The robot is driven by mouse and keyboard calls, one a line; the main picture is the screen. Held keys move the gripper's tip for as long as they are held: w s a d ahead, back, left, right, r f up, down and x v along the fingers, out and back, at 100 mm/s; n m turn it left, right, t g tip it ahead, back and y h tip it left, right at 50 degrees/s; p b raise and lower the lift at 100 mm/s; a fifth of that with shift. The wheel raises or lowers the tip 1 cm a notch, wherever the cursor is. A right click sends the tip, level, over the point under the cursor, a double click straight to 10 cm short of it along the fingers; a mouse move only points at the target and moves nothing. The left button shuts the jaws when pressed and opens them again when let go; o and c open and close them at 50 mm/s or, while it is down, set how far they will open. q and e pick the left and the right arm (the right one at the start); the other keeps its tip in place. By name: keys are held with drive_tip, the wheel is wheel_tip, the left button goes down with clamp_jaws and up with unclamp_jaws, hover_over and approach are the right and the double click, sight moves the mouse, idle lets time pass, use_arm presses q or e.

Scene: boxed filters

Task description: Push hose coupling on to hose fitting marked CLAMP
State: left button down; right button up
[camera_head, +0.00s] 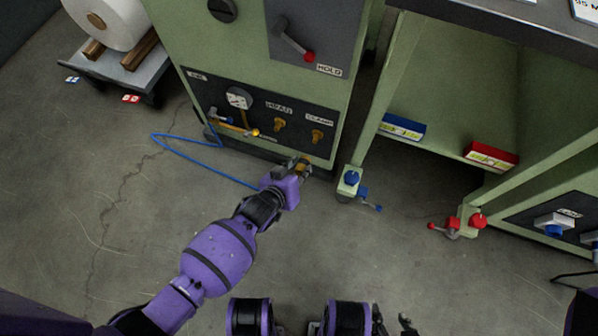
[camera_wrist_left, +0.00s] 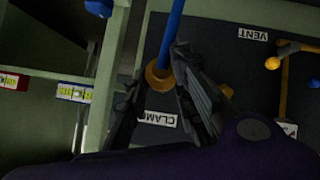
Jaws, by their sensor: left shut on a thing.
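My left gripper (camera_head: 302,166) is in front of and below the green machine's lower panel, its fingers shut on the brass hose coupling (camera_wrist_left: 158,80). The blue hose (camera_head: 187,137) loops over the floor from the panel's left side to this gripper; it also shows in the left wrist view (camera_wrist_left: 173,40), running into the coupling. The brass fitting under the CLAMP label (camera_head: 317,136) is up and right of the gripper in the head view. In the wrist view the CLAMP label (camera_wrist_left: 157,118) shows beside the coupling, and the coupling hides what lies behind it. My right gripper (camera_head: 392,324) looks open and empty at the bottom edge.
The floor between is clear.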

sight(305, 160)
use_arm(q)
drive_tip(key=shift+s+d+f, duration=0.25)
drive_tip(key=shift+s+f, duration=0.05)
drive_tip(key=shift+s, duration=0.15)
drive_tip(key=shift+a, duration=0.1)
drive_tip(key=shift+w, duration=0.1)
drive_tip(key=shift+w+d+b, duration=0.2)
drive_tip(key=shift+w+d, duration=0.1)
drive_tip(key=shift+w, duration=0.6)
drive_tip(key=shift+w+d+b, duration=0.15)
drive_tip(key=shift+w+d, duration=0.2)
drive_tip(key=shift+w, duration=0.55)
drive_tip(key=shift+w+d+b, duration=0.2)
drive_tip(key=shift+w+d, duration=0.1)
drive_tip(key=shift+w, duration=0.6)
drive_tip(key=shift+p, duration=0.4)
drive_tip(key=shift+w+d+b, duration=0.3)
drive_tip(key=shift+w+b, duration=0.05)
drive_tip(key=shift+w, duration=0.6)
drive_tip(key=shift+w+d+b, duration=0.3)
drive_tip(key=shift+w, duration=0.65)
drive_tip(key=c, duration=1.4)
unclamp_jaws()
